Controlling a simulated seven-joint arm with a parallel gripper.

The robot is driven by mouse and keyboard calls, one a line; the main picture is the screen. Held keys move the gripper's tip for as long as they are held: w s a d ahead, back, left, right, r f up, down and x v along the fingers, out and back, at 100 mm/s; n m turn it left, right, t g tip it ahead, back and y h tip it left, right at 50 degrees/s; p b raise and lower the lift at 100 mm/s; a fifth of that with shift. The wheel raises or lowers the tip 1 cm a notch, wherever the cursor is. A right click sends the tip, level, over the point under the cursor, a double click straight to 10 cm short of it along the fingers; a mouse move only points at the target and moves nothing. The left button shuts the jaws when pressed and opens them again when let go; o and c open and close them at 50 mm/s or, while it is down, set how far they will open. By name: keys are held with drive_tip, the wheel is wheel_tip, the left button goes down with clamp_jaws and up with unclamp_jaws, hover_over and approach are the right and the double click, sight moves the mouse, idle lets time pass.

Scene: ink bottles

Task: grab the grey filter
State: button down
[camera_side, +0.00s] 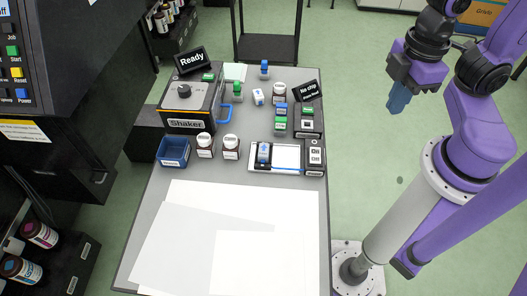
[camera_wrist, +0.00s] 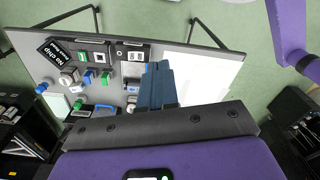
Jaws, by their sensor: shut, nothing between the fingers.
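I cannot make out a grey filter for certain in either view. A small pale piece with a blue mark (camera_side: 258,97) stands in the middle of the back part of the table, but it is too small to tell what it is. My gripper (camera_side: 396,104) hangs in the air to the right of the table, clear of everything. Its blue fingers are together and empty, and they also show in the wrist view (camera_wrist: 158,80), where they cover part of the table.
The grey table (camera_side: 150,215) holds a shaker (camera_side: 190,103), a blue tray (camera_side: 173,151), brown bottles with white caps (camera_side: 231,147), green and blue small pieces (camera_side: 280,124), a device with an On/Off switch (camera_side: 315,157) and a "No chip" display (camera_side: 307,91). White sheets (camera_side: 265,262) cover the front.

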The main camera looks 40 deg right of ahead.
drive_tip(key=c, duration=0.7)
unclamp_jaws()
drive_tip(key=m, duration=2.1)
hover_over(264, 150)
wheel_tip(264, 150, down, 8)
drive_tip(key=f, duration=0.1)
drive_tip(key=shift+m, duration=0.3)
drive_tip(key=f, duration=0.8)
drive_tip(key=w+f, duration=0.1)
drive_tip(key=f, duration=0.2)
drive_tip(key=shift+f, duration=0.4)
drive_tip(key=shift+s+f, duration=0.25)
drive_tip(key=shift+f, duration=1.05)
drive_tip(key=shift+s+f, duration=0.2)
drive_tip(key=shift+f, duration=1.1)
